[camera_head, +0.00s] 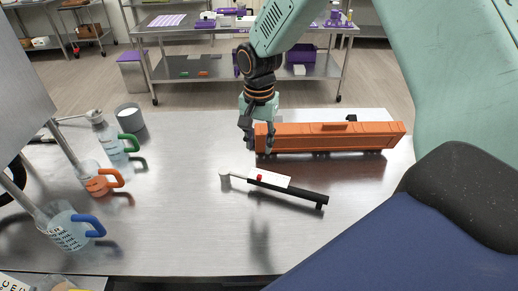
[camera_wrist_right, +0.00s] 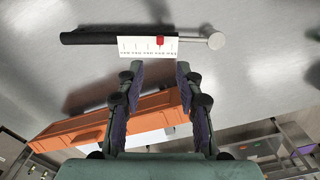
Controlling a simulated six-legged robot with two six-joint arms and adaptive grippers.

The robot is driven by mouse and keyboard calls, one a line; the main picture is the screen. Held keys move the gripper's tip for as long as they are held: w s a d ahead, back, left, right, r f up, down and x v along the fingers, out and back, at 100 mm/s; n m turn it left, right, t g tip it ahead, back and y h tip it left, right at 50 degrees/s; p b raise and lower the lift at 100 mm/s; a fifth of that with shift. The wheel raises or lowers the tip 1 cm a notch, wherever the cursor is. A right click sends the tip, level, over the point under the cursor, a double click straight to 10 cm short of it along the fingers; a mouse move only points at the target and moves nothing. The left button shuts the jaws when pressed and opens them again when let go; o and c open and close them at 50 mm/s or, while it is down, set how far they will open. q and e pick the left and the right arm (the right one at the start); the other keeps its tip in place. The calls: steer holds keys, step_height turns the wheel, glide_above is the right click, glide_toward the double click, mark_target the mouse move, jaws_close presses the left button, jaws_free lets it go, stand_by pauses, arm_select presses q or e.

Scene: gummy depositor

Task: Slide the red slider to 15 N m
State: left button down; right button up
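A torque wrench with a black handle (camera_head: 310,196) and a round silver head (camera_head: 224,174) lies on the metal table. It carries a white scale plate (camera_head: 278,182). The small red slider (camera_head: 259,178) sits on the plate, nearer the silver head than the handle. In the right wrist view the slider (camera_wrist_right: 160,41) is on the scale (camera_wrist_right: 135,46), whose marks are too small to read. My right gripper (camera_head: 258,148) is open and empty above the table, behind the wrench. In the wrist view its fingertips (camera_wrist_right: 158,70) are spread short of the plate, roughly in line with the slider. My left gripper is not in view.
An orange toolbox-like case (camera_head: 340,138) stands close behind, beside my right gripper. Jugs with green, orange (camera_head: 97,182) and blue handles (camera_head: 72,230) and a grey cup (camera_head: 130,117) stand on the left. The table (camera_head: 200,230) in front of the wrench is clear.

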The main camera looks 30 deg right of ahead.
stand_by(0.3)
steer(key=b, duration=0.5)
glide_above(259, 176)
step_height(259, 176, down, 5)
steer(key=shift+s+r, duration=0.1)
steer(key=shift+r, duration=0.1)
step_height(259, 176, down, 6)
steer(key=shift+f+p, duration=0.1)
steer(key=shift+p, duration=0.35)
steer(key=shift+f, duration=0.55)
steer(key=shift+c, duration=1.3)
jaws_close()
